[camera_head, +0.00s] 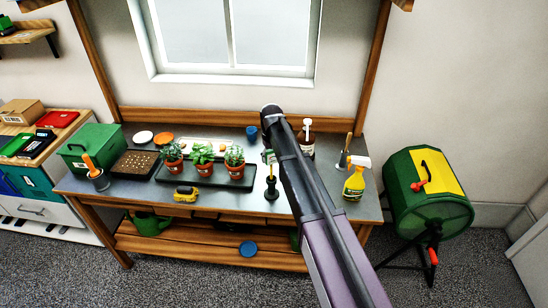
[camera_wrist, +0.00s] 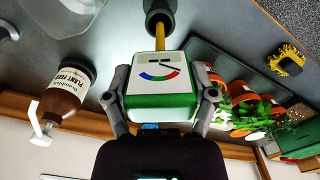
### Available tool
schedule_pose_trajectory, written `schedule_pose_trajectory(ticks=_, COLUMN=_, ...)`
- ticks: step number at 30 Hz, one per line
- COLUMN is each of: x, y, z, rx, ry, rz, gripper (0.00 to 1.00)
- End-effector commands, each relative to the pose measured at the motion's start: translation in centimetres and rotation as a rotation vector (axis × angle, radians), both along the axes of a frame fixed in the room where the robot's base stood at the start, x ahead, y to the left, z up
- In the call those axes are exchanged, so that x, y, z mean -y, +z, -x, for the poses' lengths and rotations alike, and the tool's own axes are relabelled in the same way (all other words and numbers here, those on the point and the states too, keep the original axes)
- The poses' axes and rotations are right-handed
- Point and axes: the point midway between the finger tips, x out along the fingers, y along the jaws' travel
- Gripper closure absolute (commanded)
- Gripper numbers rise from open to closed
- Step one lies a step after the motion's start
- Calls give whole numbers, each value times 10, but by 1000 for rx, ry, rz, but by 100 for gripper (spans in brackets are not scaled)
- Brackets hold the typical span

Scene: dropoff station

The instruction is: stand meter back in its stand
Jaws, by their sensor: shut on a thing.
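The meter (camera_wrist: 160,86) has a green and white body with a coloured dial, and a yellow probe (camera_wrist: 160,38). In the wrist view my gripper (camera_wrist: 163,98) is shut on the meter's body, one finger on each side. The probe points towards the dark round stand (camera_wrist: 158,12). In the head view the yellow probe (camera_head: 271,172) runs upright down to the black stand (camera_head: 271,192) on the bench; the tip meets or enters its top, but I cannot tell how deep. The meter's body (camera_head: 267,156) is partly hidden by my arm there.
On the metal bench (camera_head: 225,203), a black tray (camera_head: 245,184) with potted plants stands left of the stand. A brown plant feed bottle (camera_head: 307,146) is behind right and a yellow spray bottle (camera_head: 354,184) to the right. A yellow tool (camera_head: 186,194) lies front left.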

Motion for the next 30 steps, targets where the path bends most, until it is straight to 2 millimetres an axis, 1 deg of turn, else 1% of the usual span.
schedule_pose_trajectory(ticks=6, x=0, y=-5, z=0, rx=0, ry=0, rz=0, gripper=84)
schedule_pose_trajectory(ticks=23, x=1, y=-5, z=0, rx=0, ry=-1, rz=0, gripper=84)
schedule_pose_trajectory(ticks=30, x=1, y=-10, z=0, rx=0, ry=-1, rz=0, gripper=84)
